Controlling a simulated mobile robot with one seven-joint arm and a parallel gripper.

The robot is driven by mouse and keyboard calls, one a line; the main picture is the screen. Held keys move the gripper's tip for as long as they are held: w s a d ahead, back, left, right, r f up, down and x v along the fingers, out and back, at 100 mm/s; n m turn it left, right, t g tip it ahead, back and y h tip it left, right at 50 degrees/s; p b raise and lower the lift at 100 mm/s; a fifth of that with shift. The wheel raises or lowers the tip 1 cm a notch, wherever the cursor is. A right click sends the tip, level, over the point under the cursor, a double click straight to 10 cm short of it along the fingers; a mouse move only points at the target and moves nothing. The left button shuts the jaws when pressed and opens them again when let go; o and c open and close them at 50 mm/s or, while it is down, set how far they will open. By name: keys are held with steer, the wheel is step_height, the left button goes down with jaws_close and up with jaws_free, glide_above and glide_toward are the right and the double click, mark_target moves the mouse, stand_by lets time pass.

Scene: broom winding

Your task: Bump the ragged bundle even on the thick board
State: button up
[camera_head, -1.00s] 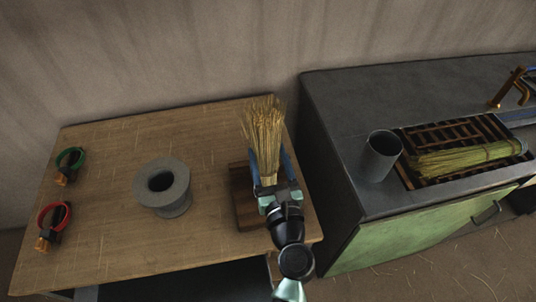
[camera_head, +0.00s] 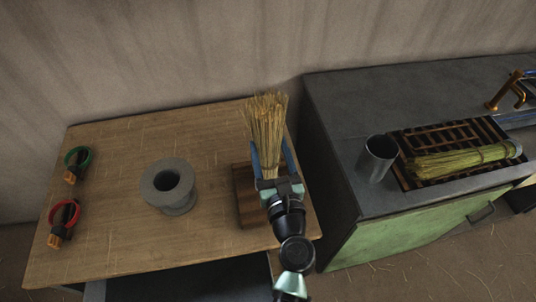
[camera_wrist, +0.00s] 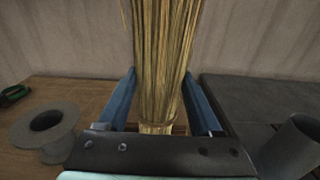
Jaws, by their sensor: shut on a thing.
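The ragged bundle (camera_head: 265,120) of straw stands upright, its frayed tips upward at uneven heights. It also fills the middle of the wrist view (camera_wrist: 158,60). My gripper (camera_head: 272,165) is shut on it, with one blue finger on each side. The thick board (camera_head: 243,190) is a dark brown wood block on the right part of the table, mostly behind and under my gripper. The bundle's lower end is hidden by my gripper, so I cannot tell whether it touches the board.
A grey spool (camera_head: 168,187) stands on the wooden table (camera_head: 120,235), left of the board. Green (camera_head: 78,160) and red (camera_head: 64,215) coils lie at the left edge. A grey cup (camera_head: 377,158) and another straw bundle (camera_head: 460,160) on a slatted rack are on the counter at right.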

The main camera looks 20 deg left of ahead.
mark_target(270, 165)
steer(key=shift+f, duration=0.1)
steer(key=shift+f+b, duration=2.3)
steer(key=shift+f, duration=0.15)
steer(key=shift+r, duration=0.15)
step_height(270, 165, up, 5)
steer(key=p, duration=0.5)
steer(key=shift+f+b, duration=2.25)
steer(key=shift+f, duration=0.45)
steer(key=shift+r, duration=0.1)
